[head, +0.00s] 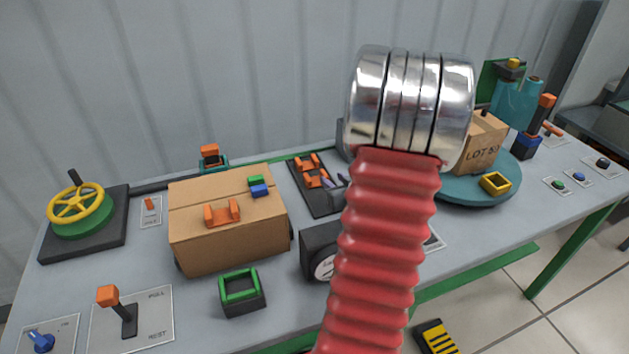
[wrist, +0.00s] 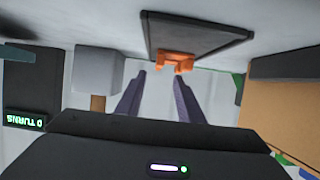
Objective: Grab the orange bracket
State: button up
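Orange brackets show in two places in the head view. In the wrist view, an orange bracket (wrist: 175,61) is at the edge of the dark tray (wrist: 197,38), just beyond my gripper (wrist: 160,74). Its two purple fingers are apart, with nothing between them. In the head view, my gripper (head: 335,182) is beside the tray, partly hidden by my red arm.
The cardboard box (head: 230,240) also bears a green and a blue block (head: 259,190). A dark gauge (head: 318,250) and green-rimmed holder (head: 242,290) stand in front. A turntable (head: 485,190) with a carton (head: 485,143) is right. A grey block (wrist: 97,73) is near my gripper.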

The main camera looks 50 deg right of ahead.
aim_at(324, 173)
jog(key=shift+x, duration=1.15)
jog(key=shift+x, duration=2.6)
jog(key=shift+f, duration=0.1)
grip_shut()
